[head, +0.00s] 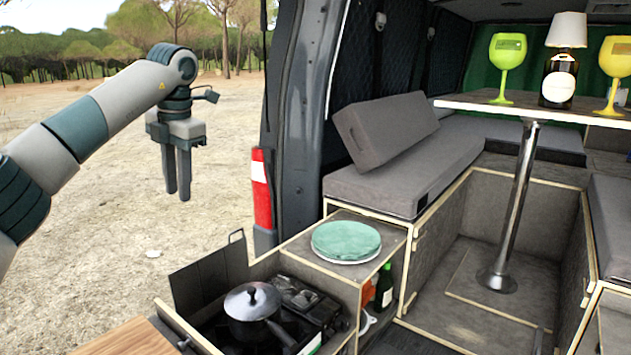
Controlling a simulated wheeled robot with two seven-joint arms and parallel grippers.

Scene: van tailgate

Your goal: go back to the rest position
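My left gripper (178,192) hangs fingers down over the dry ground, outside the van and left of its open rear. Its two dark fingers are close side by side and seen at an angle, so I cannot tell whether they are open or shut. Nothing shows between or below the fingers. The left arm reaches in from the left edge, clear of the van body. My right gripper is not in view.
A pull-out kitchen holds a lidded pot (252,303) on a stove, with a raised dark panel (208,272) beside it. Green plates (346,240) sit on the cabinet. Inside, a table (535,108) bears two goblets (507,62) (614,68) and a bottle-shaped lamp (560,80). Ground at left is open.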

